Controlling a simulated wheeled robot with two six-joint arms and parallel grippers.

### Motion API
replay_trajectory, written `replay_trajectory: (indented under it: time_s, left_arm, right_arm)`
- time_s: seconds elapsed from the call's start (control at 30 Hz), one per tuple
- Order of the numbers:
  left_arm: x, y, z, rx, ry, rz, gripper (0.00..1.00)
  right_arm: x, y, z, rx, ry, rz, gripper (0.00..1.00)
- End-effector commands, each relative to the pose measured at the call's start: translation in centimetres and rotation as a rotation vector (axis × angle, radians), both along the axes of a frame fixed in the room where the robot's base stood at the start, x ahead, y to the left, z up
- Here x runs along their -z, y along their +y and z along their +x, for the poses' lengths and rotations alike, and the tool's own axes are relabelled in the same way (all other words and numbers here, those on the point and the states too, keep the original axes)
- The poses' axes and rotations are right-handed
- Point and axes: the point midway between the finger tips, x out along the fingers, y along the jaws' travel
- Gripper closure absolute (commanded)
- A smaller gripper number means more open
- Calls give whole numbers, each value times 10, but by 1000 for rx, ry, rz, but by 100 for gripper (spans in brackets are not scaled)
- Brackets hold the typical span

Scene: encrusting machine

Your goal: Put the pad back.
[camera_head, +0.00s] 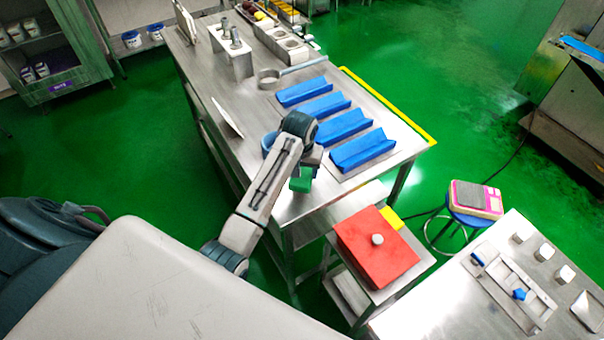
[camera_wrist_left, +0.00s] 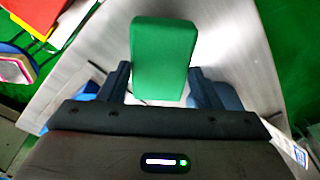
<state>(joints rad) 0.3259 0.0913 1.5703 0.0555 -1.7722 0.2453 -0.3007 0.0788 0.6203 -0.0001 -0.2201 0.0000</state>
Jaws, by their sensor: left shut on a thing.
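The green pad (camera_wrist_left: 163,58) is a rounded block between the two dark fingers of my left gripper (camera_wrist_left: 158,82) in the left wrist view. The gripper is shut on it. In the head view a small part of the green pad (camera_head: 300,184) shows below my left gripper (camera_head: 305,168), at the near end of the steel table (camera_head: 290,207). The wrist hides much of the pad there. I cannot tell whether the pad touches the table. My right gripper is in neither view.
Several blue trays (camera_head: 362,149) lie in a row on the table, right of my left arm. A red box (camera_head: 376,250) with a knob stands on a lower stand in front. A pink scale (camera_head: 476,198) sits on a blue stool. The table's near left corner is bare.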

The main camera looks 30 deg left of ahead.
Motion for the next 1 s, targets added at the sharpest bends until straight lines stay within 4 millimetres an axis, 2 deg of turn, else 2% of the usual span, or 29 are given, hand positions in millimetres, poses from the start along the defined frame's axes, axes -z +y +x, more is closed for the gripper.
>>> replay_trajectory:
  time_s: [0.1, 0.27, 0.63, 0.67, 0.73, 1.0]
  left_arm:
    - [15, 0, -1, 0, 6, -1, 60]
    - [32, 0, 0, 0, 3, 0, 60]
    - [38, 0, 0, 0, 0, 1, 60]
    - [37, 0, 0, 0, 0, 0, 36]
    - [37, 0, 0, 0, 0, 1, 22]
    - [37, 0, 0, 0, 0, 1, 20]
  right_arm:
    - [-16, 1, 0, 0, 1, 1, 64]
    - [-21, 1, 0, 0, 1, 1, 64]
    - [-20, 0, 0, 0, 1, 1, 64]
    - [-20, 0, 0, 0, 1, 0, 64]
    - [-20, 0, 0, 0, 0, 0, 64]
    - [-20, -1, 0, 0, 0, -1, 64]
